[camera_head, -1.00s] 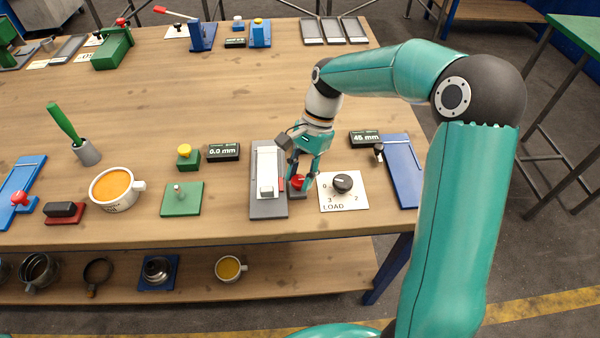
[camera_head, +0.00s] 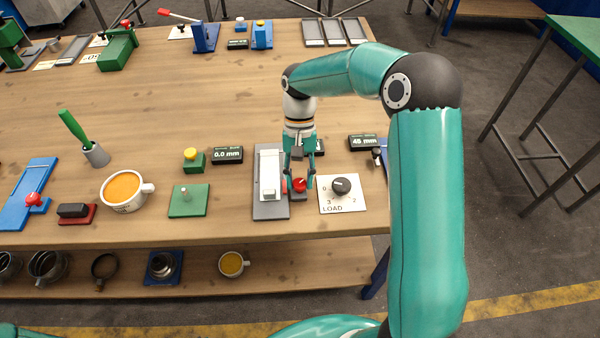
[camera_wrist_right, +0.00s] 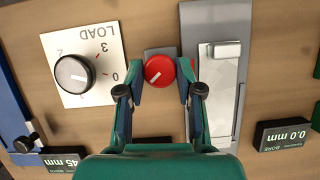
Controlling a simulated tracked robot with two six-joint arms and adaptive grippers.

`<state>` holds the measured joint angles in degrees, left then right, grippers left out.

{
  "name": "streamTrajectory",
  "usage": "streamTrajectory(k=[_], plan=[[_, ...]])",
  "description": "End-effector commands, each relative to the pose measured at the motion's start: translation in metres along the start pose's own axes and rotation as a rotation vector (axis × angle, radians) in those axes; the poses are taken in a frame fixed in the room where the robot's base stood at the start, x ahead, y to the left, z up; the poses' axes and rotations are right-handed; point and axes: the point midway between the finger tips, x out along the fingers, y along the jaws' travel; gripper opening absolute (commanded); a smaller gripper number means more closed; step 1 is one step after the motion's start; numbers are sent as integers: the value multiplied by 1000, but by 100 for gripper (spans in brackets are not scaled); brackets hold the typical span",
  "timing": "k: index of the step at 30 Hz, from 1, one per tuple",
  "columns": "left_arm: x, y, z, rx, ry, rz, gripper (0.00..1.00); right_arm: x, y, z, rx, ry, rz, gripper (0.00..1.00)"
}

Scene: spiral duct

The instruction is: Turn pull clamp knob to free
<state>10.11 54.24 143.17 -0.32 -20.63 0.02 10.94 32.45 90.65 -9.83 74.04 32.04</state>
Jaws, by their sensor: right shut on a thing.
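The red clamp knob (camera_head: 299,185) has a white line on its top and sits on a small dark base on the bench. It stands between the grey slide plate and the white LOAD dial plate. My right gripper (camera_head: 299,183) reaches down over it and is shut on it. In the right wrist view the red knob (camera_wrist_right: 159,71) lies between the two fingertips (camera_wrist_right: 159,90), and its white line runs diagonally. The grey plate (camera_wrist_right: 188,20) with a light metal slide (camera_wrist_right: 219,90) is beside it. My left gripper is not in view.
The LOAD dial (camera_head: 341,186) is close on the right. A "45 mm" display (camera_head: 364,142) and a blue plate stand behind my right arm. A "0.0 mm" display (camera_head: 227,155), a green block with a yellow button (camera_head: 193,161) and a soup cup (camera_head: 124,190) are to the left.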

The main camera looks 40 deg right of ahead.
Motion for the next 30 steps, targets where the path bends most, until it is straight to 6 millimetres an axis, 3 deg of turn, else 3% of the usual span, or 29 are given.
streamTrajectory(k=[18,30], plan=[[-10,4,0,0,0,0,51,-1,-5,0,-536,7,221,1],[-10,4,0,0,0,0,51,-1,-7,1,-759,9,314,1]])
